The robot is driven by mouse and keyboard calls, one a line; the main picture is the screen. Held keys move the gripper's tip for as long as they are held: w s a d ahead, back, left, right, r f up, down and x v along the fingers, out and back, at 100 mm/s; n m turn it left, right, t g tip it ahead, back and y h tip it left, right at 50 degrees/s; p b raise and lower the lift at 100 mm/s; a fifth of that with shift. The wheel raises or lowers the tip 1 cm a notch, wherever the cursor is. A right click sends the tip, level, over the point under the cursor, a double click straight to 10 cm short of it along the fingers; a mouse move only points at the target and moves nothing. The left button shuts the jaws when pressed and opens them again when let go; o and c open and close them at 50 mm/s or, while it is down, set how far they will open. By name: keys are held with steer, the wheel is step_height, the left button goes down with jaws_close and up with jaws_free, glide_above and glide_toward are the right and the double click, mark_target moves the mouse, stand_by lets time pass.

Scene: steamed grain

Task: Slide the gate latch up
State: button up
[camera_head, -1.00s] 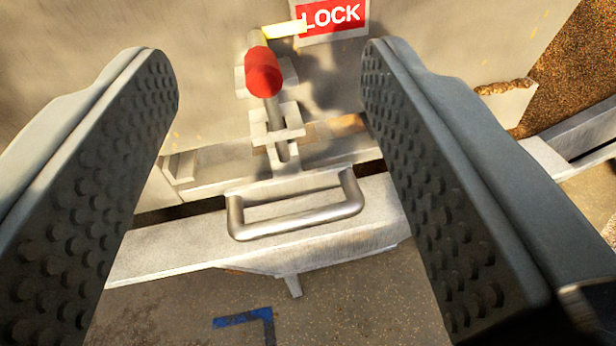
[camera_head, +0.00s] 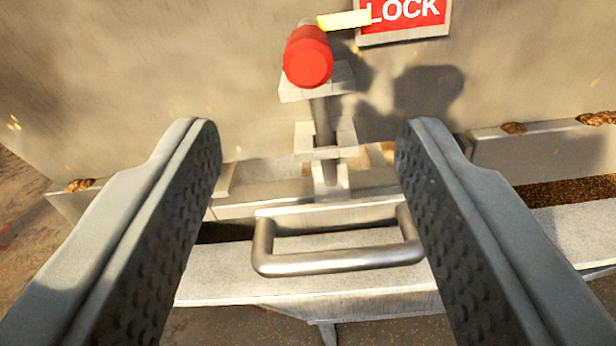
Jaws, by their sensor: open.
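The gate latch is a grey vertical bolt (camera_head: 321,113) with a red knob (camera_head: 308,57) on top, in the upper middle of the view. It runs through metal guide brackets (camera_head: 318,137), and its lower end reaches down to the gate's top edge. A metal U-shaped handle (camera_head: 338,262) sticks out below it. My gripper (camera_head: 308,140) is open, with one finger to the left and one to the right of the bolt and handle in the picture. Its jaws hold nothing, and I see no contact with the latch.
A red LOCK sign (camera_head: 403,14) and a yellow pointer (camera_head: 343,20) are at the top, beside the knob. The pale wall (camera_head: 170,70) stands behind. A ledge (camera_head: 540,150) with brown grain clumps runs along the right. Brown grain (camera_head: 565,192) lies beyond the gate.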

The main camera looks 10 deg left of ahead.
mark_target(308, 43)
steer(key=w, duration=1.4)
steer(key=shift+w, duration=0.3)
steer(key=shift+c, duration=0.4)
jaws_close()
steer(key=shift+r, duration=2.3)
steer(key=shift+o, duration=0.4)
jaws_free()
steer(key=shift+f, duration=0.1)
